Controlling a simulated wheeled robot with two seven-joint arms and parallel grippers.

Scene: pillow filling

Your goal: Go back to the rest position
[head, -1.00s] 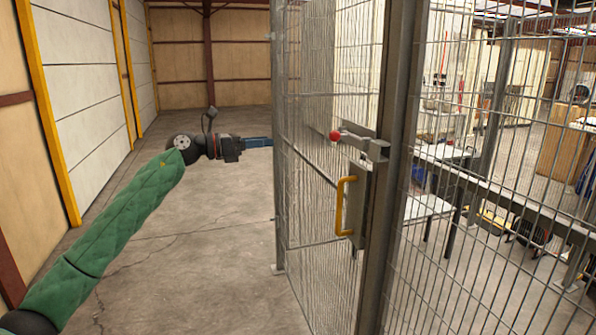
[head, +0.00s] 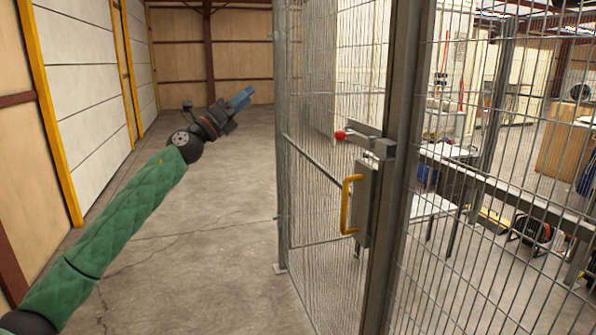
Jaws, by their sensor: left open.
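My left arm, in a green quilted sleeve, reaches in from the lower left. My left gripper (head: 241,99) has blue fingers that point up and to the right. It is open, holds nothing visible, and is in free air left of the wire mesh fence. My right gripper is out of the picture.
A mesh gate (head: 325,190) with a yellow handle (head: 346,205) and a red-knobbed latch (head: 341,135) stands right of my arm. A grey post (head: 398,150) is beside it. Bare concrete floor (head: 215,240) lies left of the gate. A white panelled wall (head: 80,90) is far left.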

